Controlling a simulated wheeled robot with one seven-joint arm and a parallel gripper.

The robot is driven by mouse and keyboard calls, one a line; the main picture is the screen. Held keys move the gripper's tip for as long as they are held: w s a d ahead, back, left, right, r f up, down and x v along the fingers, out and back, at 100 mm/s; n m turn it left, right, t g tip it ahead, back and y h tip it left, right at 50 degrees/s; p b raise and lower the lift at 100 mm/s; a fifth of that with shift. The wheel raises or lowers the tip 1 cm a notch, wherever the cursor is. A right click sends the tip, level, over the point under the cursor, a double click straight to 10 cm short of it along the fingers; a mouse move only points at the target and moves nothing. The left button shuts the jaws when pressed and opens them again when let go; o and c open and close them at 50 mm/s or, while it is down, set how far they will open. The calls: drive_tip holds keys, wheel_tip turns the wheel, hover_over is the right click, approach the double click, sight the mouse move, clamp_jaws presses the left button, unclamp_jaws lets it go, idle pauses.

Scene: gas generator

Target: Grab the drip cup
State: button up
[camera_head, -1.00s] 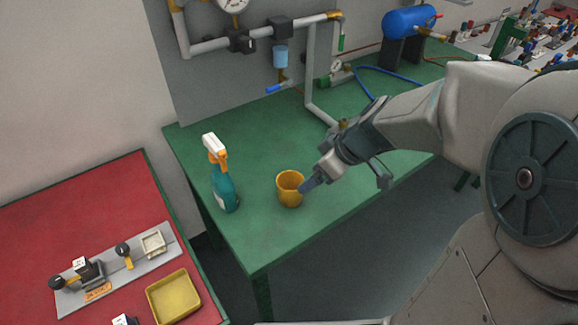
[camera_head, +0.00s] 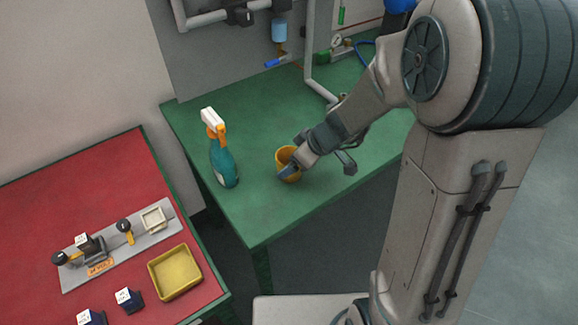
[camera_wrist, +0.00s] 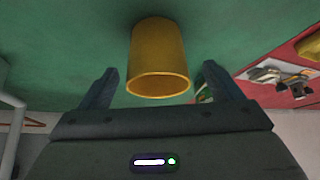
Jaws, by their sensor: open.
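The drip cup is a yellow-orange cup (camera_head: 284,156) standing on the green table near its front edge. My gripper (camera_head: 288,166) is at the cup from the right and front, and partly hides it in the head view. In the wrist view the cup (camera_wrist: 160,58) lies ahead, centred between the two fingers of my open gripper (camera_wrist: 160,85). The cup's rim is level with the fingertips in that picture. A gap shows on each side, so neither finger appears to touch it.
A teal spray bottle (camera_head: 223,163) with a white and orange head stands left of the cup on the green table (camera_head: 240,215). Pipes (camera_head: 310,60) and valves rise behind. A red table (camera_head: 60,190) at left holds a yellow tray (camera_head: 175,272) and small parts.

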drive_tip(key=shift+x, duration=2.05)
drive_tip(key=shift+w+d, duration=0.1)
drive_tip(key=c, duration=1.1)
drive_tip(key=shift+r, duration=0.1)
